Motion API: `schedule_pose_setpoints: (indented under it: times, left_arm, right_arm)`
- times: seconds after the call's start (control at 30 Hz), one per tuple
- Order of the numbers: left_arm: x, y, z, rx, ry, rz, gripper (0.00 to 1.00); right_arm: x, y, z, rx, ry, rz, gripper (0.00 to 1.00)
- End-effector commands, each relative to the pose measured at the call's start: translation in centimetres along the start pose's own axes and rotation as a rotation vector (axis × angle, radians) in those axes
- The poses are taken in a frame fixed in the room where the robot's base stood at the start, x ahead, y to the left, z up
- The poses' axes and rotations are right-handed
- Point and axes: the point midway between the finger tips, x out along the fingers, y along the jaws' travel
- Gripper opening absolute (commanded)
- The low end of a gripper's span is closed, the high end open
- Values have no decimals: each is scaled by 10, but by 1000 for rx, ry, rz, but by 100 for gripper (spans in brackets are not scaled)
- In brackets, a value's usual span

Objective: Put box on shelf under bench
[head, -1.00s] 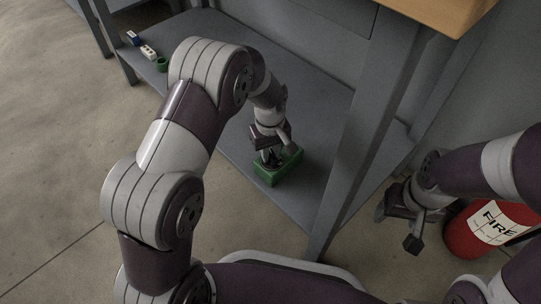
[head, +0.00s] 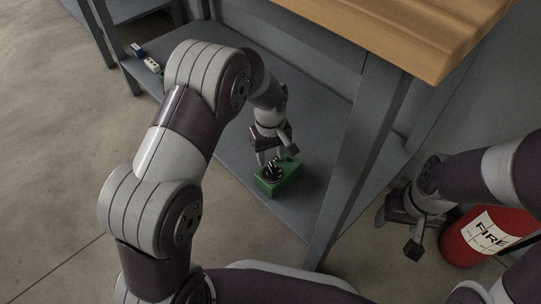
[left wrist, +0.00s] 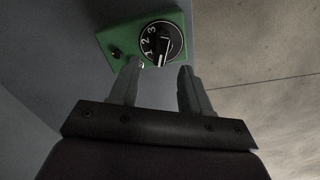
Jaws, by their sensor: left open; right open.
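The box is green with a black numbered dial on top. In the head view the box (head: 277,181) rests on the grey shelf (head: 228,150) under the bench (head: 420,30), near the shelf's front edge. My left gripper (head: 270,156) is open just above and behind the box. In the left wrist view the box (left wrist: 122,42) lies beyond the open fingertips (left wrist: 158,68), with nothing held between them. My right gripper (head: 398,232) is open and empty, right of the bench leg.
A grey bench leg (head: 355,150) stands right of the box. A red fire extinguisher (head: 472,236) is beside my right gripper.

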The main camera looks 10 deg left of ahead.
Motion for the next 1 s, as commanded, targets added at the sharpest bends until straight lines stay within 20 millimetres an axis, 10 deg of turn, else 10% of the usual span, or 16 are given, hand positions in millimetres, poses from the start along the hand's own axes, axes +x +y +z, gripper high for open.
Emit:
schedule_pose_setpoints:
  times: [0.17,0.5,1.0]
  left_arm:
    - [-47,-19,7,80,13,11,47]
    - [-106,-138,94,577,111,38,47]
    - [-105,-148,104,624,113,35,47]
  right_arm:
    - [-20,0,-2,0,0,0,67]
    - [-17,0,-2,0,0,0,67]
    - [-17,0,-2,0,0,0,67]
